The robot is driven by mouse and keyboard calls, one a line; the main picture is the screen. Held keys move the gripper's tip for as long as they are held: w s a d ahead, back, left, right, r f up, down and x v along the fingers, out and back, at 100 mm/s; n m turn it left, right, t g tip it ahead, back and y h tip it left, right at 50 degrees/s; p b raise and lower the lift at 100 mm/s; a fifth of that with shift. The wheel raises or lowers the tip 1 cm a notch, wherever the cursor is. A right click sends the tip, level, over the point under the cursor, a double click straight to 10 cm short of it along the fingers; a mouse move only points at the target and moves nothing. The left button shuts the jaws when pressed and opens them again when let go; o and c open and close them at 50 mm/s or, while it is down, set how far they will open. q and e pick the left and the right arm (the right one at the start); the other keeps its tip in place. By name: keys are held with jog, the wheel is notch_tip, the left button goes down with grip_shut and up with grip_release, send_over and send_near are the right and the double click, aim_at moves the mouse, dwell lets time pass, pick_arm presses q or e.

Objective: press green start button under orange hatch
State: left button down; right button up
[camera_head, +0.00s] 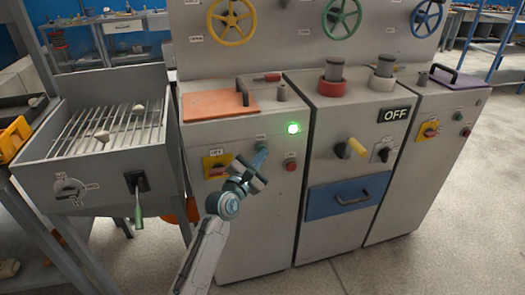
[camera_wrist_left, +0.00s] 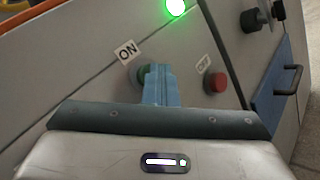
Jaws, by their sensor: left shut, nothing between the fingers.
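The orange hatch (camera_head: 220,105) lies flat, closed, with a dark handle, on top of the left grey cabinet. Below it, on the front face, a green lamp (camera_head: 293,128) glows. My left gripper (camera_head: 262,149) is shut and empty, its blue fingertips at the panel below the lamp. In the left wrist view the fingertips (camera_wrist_left: 160,75) cover most of the green start button (camera_wrist_left: 142,73), beside the ON label (camera_wrist_left: 127,51). The tips look at or very near the button; I cannot tell how far it is pressed. My right gripper is out of view.
A red button (camera_wrist_left: 216,83) with an OFF label sits just right of the fingertips. A yellow-plated rotary switch (camera_head: 216,165) is to the left on the same face. A blue drawer (camera_head: 350,196) is on the middle cabinet. A grated metal bin (camera_head: 100,160) stands at the left.

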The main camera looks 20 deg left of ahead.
pick_arm(q)
jog(key=shift+s+d, duration=0.1)
jog(key=shift+s, duration=0.05)
jog(key=shift+s+d+p, duration=0.4)
jog(key=shift+s+p, duration=0.05)
jog(key=shift+s, duration=0.15)
jog(key=shift+s+d+p, duration=0.4)
jog(key=shift+s+d, duration=0.3)
jog(key=shift+s, duration=0.35)
jog(key=shift+s+d+p, duration=0.4)
jog(key=shift+s+d, duration=0.3)
jog(key=shift+s, duration=0.3)
